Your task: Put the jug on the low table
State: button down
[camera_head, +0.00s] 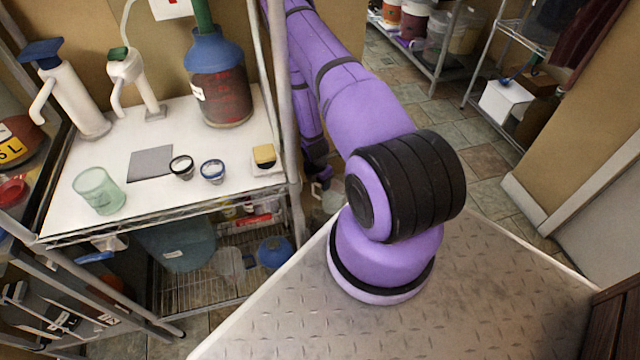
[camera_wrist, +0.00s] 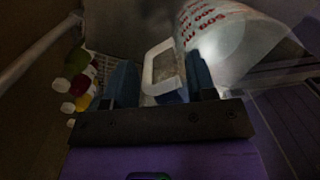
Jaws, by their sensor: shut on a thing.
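The jug (camera_wrist: 236,48) is a translucent white vessel with red printed markings, at the upper right of the wrist view. Its pale loop handle (camera_wrist: 150,72) lies between the two blue-grey fingers of my gripper (camera_wrist: 163,84), which is shut on it. In the head view, part of the jug (camera_head: 334,197) shows low beside the shelf post, mostly hidden by my arm and the post. A white-topped table (camera_head: 135,205) stands at left in the head view; I cannot tell whether it is the low table.
The white top holds a green cup (camera_head: 99,190), a large red-filled bottle (camera_head: 220,85), two small jars and a yellow-topped block (camera_head: 264,156). A wire shelf (camera_head: 195,290) below holds containers. A metal post stands beside my arm. The tiled floor at right is clear.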

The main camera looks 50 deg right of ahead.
jog(key=shift+f, duration=0.55)
jog(key=shift+f, duration=0.1)
jog(key=shift+c, duration=2.2)
grip_release()
